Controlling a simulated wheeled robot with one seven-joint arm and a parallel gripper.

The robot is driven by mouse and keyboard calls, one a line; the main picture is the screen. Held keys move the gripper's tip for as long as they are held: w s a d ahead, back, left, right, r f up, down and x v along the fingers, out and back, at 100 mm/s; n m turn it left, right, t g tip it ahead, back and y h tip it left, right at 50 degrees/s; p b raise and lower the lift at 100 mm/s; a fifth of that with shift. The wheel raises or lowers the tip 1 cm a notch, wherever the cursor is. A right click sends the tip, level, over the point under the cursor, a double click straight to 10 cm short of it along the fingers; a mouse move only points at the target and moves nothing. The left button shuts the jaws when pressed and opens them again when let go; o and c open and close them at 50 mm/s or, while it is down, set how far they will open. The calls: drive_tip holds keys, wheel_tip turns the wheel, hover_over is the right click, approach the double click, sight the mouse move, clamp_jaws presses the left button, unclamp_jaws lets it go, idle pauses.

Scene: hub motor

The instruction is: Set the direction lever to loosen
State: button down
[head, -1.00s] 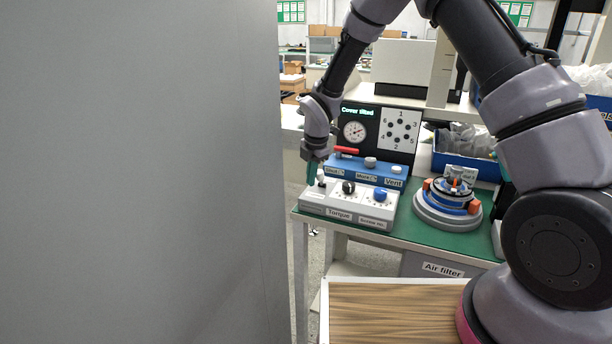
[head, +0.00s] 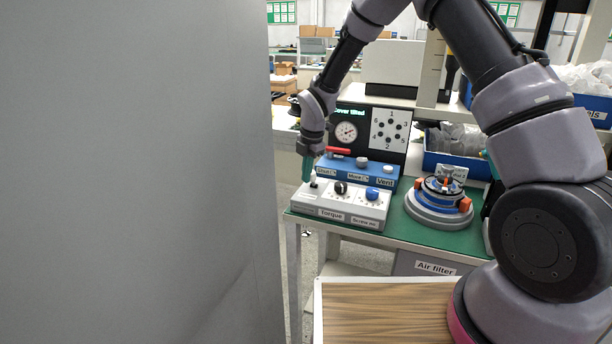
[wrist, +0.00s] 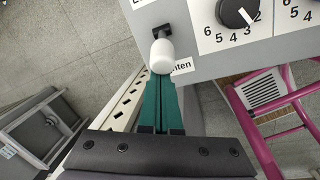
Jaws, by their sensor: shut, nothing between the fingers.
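The direction lever is a short lever with a white knob (wrist: 162,56) in a dark slot on the grey control box (wrist: 260,47). In the wrist view the knob lies at the slot's near end, beside a label partly hidden and reading "...hten". A label at the slot's far end is cut off. My gripper (wrist: 161,80) is shut and empty. Its green fingertips are right at the knob's near side; I cannot tell whether they touch. In the head view my gripper (head: 307,179) is at the box's left end, beside the small lever (head: 314,182).
The box also carries a Torque dial (head: 340,188) and a blue knob (head: 372,193). Behind it stand a blue panel (head: 360,173) with a red lever and a display. A round motor fixture (head: 438,204) sits to the right on the green table. A grey wall fills the left.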

drive_tip(key=shift+w+d+r, duration=0.1)
drive_tip(key=shift+w, duration=0.05)
drive_tip(key=shift+w+d+r+g+y, duration=0.2)
drive_tip(key=shift+w+g+y, duration=0.15)
drive_tip(key=shift+w+g, duration=0.25)
drive_tip(key=shift+w+d+r+g+y, duration=0.1)
drive_tip(key=shift+w+d+g+y, duration=0.2)
drive_tip(key=shift+g, duration=0.5)
drive_tip(key=w+g, duration=0.1)
drive_tip(key=w+g+y, duration=0.1)
drive_tip(key=g, duration=0.1)
drive_tip(key=shift+w+d+r+m, duration=0.15)
drive_tip(key=shift+d+r+m, duration=0.05)
drive_tip(key=shift+m, duration=0.1)
drive_tip(key=shift+w+d+r+g, duration=0.1)
drive_tip(key=shift+w+d+g, duration=0.05)
drive_tip(key=shift+w+g, duration=0.2)
drive_tip(key=shift+w+d, duration=0.2)
drive_tip(key=shift+w, duration=0.35)
drive_tip(key=shift+w+d+f, duration=0.15)
drive_tip(key=shift+f, duration=0.05)
drive_tip(key=w+r, duration=0.3)
drive_tip(key=r, duration=0.6)
drive_tip(key=shift+d, duration=0.25)
